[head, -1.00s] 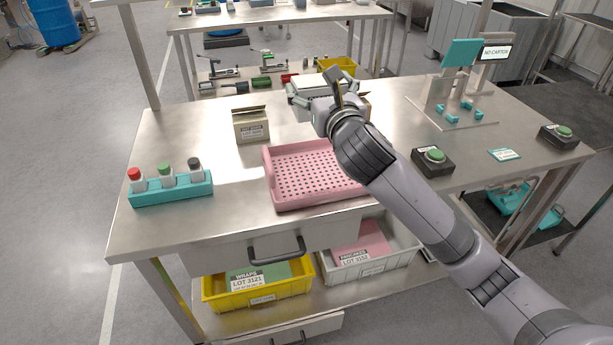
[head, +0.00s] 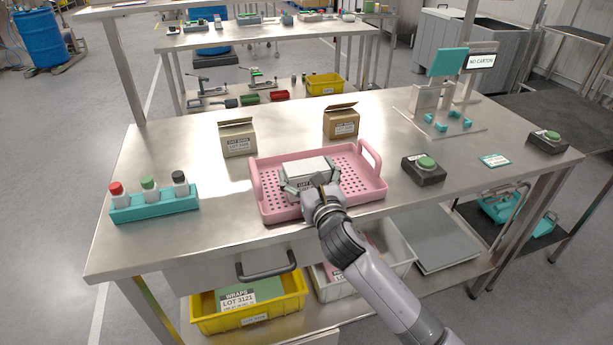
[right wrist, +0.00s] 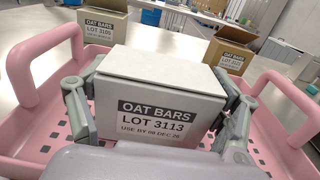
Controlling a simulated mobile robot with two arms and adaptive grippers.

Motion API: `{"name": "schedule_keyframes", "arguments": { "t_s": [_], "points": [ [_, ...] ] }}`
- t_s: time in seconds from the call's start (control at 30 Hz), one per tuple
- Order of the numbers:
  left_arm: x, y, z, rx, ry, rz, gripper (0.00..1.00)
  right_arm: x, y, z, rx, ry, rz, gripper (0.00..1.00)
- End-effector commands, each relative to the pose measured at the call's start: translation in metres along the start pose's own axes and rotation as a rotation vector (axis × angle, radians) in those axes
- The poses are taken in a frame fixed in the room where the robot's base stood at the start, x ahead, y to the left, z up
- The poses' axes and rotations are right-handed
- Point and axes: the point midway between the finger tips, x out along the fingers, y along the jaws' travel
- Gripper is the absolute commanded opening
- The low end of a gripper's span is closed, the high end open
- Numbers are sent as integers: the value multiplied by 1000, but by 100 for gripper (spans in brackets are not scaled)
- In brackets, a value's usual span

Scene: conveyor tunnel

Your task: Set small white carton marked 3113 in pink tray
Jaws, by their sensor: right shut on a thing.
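The small white carton marked OAT BARS LOT 3113 (right wrist: 160,100) is between the fingers of my right gripper in the right wrist view. It also shows in the head view (head: 307,168). My right gripper (head: 311,187) is shut on it, one finger on each side. The carton is upright, inside the outline of the pink tray (head: 376,186). The tray has a perforated floor and raised handles at both ends. The carton's base is hidden, so I cannot tell whether it touches the tray floor. My left gripper is not in view.
An open off-white carton (head: 238,138) and an open brown carton (head: 341,122) stand behind the tray. A teal rack (head: 155,204) with capped bottles is at left. A green-button box (head: 424,170) is at right. A fixture with a NO CARTON screen (head: 481,61) stands at back right.

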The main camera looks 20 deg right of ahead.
Motion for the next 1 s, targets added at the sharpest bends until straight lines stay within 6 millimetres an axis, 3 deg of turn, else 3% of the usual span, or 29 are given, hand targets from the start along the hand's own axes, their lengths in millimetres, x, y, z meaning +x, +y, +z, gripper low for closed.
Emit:
{"name": "schedule_keyframes", "arguments": {
  "t_s": [0.43,0.47,0.7,1.0],
  "points": [
    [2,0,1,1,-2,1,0,0,0,-7,0,-3,1,33],
    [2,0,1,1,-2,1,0,0,0,-7,1,-2,1,85],
    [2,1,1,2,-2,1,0,0,0,-7,0,-1,0,100],
    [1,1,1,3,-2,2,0,0,0,-6,0,-1,0,100]
  ]
}}
